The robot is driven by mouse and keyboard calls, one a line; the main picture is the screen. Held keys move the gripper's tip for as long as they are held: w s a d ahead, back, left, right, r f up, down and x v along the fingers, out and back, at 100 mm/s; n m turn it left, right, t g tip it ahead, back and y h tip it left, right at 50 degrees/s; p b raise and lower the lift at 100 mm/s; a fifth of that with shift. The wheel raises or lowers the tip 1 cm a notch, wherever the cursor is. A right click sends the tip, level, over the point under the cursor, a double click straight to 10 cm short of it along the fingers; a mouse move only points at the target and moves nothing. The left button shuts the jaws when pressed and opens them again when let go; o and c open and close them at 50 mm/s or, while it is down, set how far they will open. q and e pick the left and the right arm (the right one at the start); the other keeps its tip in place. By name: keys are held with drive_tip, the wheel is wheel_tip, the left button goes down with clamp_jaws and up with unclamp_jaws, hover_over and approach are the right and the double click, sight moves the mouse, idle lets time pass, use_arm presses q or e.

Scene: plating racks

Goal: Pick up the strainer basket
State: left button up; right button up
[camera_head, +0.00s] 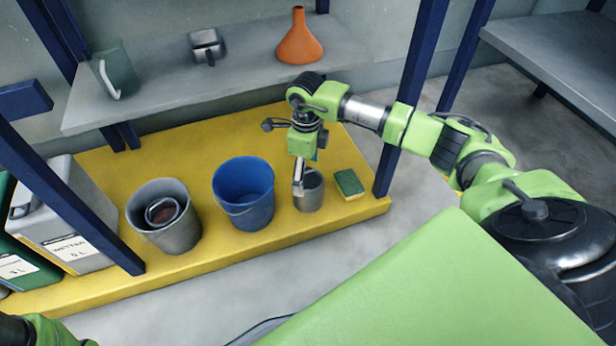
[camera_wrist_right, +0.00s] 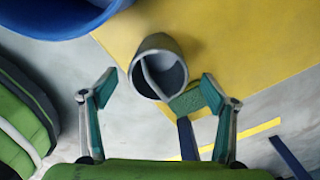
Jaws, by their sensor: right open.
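A small grey metal cup (camera_head: 309,192), which I take to be the strainer basket, stands on the yellow platform between a blue bucket and a sponge. It looks dark inside, with a thin handle strip across its mouth. In the right wrist view the cup (camera_wrist_right: 142,82) lies ahead, roughly between the fingertips. My right gripper (camera_head: 300,178) points down at the cup, close over its rim. In the right wrist view the gripper (camera_wrist_right: 158,88) is open and empty. Whether a finger touches the cup I cannot tell. My left gripper is out of view; only green arm parts show at bottom left.
A blue bucket (camera_head: 244,198) stands close left of the cup, and a green-yellow sponge (camera_head: 349,184) lies right of it. A grey bucket (camera_head: 172,235) stands farther left. A blue rack post (camera_head: 402,130) rises at the right. A grey shelf (camera_head: 235,80) runs above the platform's back.

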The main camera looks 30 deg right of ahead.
sight(307, 184)
wheel_tip(307, 184, down, 4)
drive_tip(key=b, duration=0.3)
drive_tip(key=shift+s+b, duration=0.15)
drive_tip(key=shift+b, duration=0.2)
drive_tip(key=shift+f+b, duration=0.4)
drive_tip(key=shift+f, duration=0.15)
drive_tip(key=shift+r, duration=0.1)
drive_tip(key=c, duration=1.3)
